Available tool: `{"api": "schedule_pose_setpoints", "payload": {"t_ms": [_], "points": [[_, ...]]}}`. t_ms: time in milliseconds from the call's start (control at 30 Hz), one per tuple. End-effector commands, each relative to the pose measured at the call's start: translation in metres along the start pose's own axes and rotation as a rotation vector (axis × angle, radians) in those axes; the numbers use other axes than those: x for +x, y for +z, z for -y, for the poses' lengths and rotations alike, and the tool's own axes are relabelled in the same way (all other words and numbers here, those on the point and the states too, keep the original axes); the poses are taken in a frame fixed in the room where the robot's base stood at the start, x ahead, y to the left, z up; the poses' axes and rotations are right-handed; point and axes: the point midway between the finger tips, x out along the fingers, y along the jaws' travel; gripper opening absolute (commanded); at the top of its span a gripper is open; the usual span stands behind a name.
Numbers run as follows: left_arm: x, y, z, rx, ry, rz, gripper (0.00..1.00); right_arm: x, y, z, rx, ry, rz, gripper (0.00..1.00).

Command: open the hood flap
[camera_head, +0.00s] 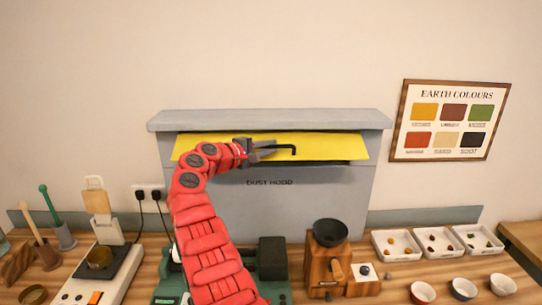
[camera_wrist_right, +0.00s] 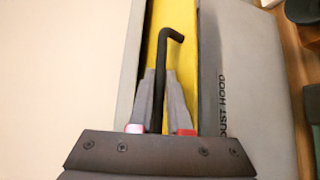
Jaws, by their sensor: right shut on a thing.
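The grey dust hood (camera_head: 265,196) stands against the wall. Its yellow flap (camera_head: 335,145) lies under the top ledge and sticks out toward me, with a dark gap below its front edge. A black bent handle (camera_head: 292,149) is on the flap; it also shows in the right wrist view (camera_wrist_right: 170,34). My right gripper (camera_head: 267,151) is shut on the handle, its fingers on both sides of the bar in the right wrist view (camera_wrist_right: 163,88). My right arm hides part of the flap's left side and the hood front. My left gripper is out of view.
Below the hood stand a wooden grinder (camera_head: 325,262) with a dark bowl, white trays (camera_head: 396,244) of pigment lumps and small bowls (camera_head: 463,289). A colour chart (camera_head: 449,120) hangs right of the hood.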

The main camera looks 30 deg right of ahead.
Motion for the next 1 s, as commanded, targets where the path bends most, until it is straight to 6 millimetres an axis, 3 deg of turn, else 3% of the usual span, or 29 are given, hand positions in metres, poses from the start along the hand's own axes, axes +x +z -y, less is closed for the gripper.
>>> {"api": "schedule_pose_setpoints", "payload": {"t_ms": [267, 867, 900, 1000], "points": [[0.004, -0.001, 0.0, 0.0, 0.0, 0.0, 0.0, -0.001, 0.001, -0.016, -0.065, -0.066, -0.002, 0.0], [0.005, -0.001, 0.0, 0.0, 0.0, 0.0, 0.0, -0.002, 0.001, -0.017, -0.095, -0.093, 0.0, 0.0], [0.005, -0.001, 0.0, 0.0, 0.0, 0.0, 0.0, -0.002, 0.001, -0.017, -0.095, -0.093, 0.0, 0.2], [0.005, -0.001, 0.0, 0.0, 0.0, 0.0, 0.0, -0.002, 0.001, -0.017, -0.095, -0.093, 0.0, 0.38]]}}
